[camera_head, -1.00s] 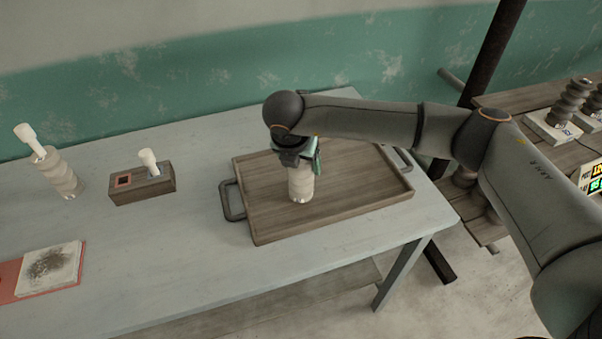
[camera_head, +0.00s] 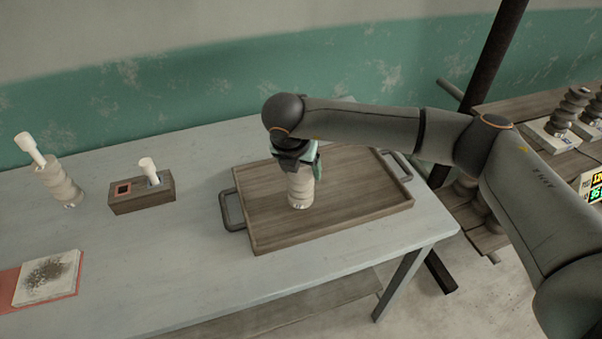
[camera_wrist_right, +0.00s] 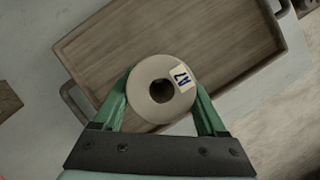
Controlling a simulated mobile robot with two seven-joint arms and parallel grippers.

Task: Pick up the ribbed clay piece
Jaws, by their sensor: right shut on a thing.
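The ribbed clay piece (camera_head: 300,191) is pale, round and upright over the wooden tray (camera_head: 362,212). My right gripper (camera_head: 298,165) points down from above and is shut on its upper part. In the right wrist view, the green fingers of the gripper (camera_wrist_right: 160,105) press on both sides of the piece (camera_wrist_right: 143,98). Its top has a round dark hole and a label reading A7. I cannot tell for sure whether its base touches the tray or hangs just above it. My left gripper is not in view.
Left on the pale table (camera_head: 170,265) stand another ribbed piece (camera_head: 64,188) with a white-handled tool in it and a wooden block (camera_head: 142,196) holding a similar tool. A speckled tile (camera_head: 46,278) lies nearer. Dark ribbed pieces stand on the right shelf. The tray is otherwise empty.

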